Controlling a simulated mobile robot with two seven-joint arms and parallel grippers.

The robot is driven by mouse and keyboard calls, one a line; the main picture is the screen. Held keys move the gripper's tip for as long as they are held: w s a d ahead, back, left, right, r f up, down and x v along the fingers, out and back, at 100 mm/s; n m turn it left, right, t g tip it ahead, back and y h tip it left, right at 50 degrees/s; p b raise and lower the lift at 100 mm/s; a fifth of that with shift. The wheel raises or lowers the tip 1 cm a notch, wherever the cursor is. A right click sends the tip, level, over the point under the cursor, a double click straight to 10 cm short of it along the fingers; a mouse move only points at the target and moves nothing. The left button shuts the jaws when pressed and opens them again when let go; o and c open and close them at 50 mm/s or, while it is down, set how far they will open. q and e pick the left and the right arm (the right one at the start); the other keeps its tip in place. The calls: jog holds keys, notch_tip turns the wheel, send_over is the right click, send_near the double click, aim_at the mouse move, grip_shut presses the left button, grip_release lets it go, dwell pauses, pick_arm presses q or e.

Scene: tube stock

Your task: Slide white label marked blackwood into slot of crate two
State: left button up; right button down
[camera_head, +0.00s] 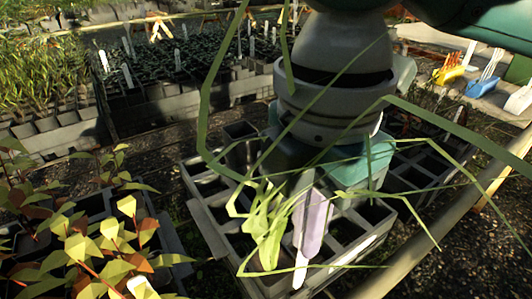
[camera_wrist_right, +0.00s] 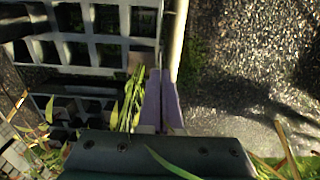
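My right gripper (camera_head: 312,225) comes down from the top over a grey crate with square cells (camera_head: 372,243). Its lavender fingers (camera_wrist_right: 163,100) are close together in the right wrist view. A narrow white label (camera_head: 299,268) sticks out below the fingertips, held upright between them; no writing on it is legible. Long green grass-like leaves hang around the gripper and partly hide it. The label's tip is over the crate's front part; whether it touches anything I cannot tell. No crate number or slot can be made out. My left gripper is not in view.
Trays of seedlings with white labels (camera_head: 125,75) stand at the back left. A leafy reddish plant (camera_head: 110,240) fills the front left. A pale pole (camera_head: 480,190) runs along the crate's right side. Yellow and blue holders (camera_head: 448,73) sit on a ledge at the upper right.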

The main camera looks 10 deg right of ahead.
jog(key=shift+f+b, duration=0.7)
jog(key=shift+f, duration=0.85)
jog(key=shift+f+b, duration=0.45)
jog(key=shift+f, duration=0.55)
jog(key=c, duration=1.6)
grip_release()
jog(key=shift+f, duration=0.2)
jog(key=c, duration=1)
grip_release()
jog(key=shift+r, duration=0.1)
notch_tip(320, 180, up, 10)
jog(key=p, duration=0.2)
jog(key=shift+p, duration=0.4)
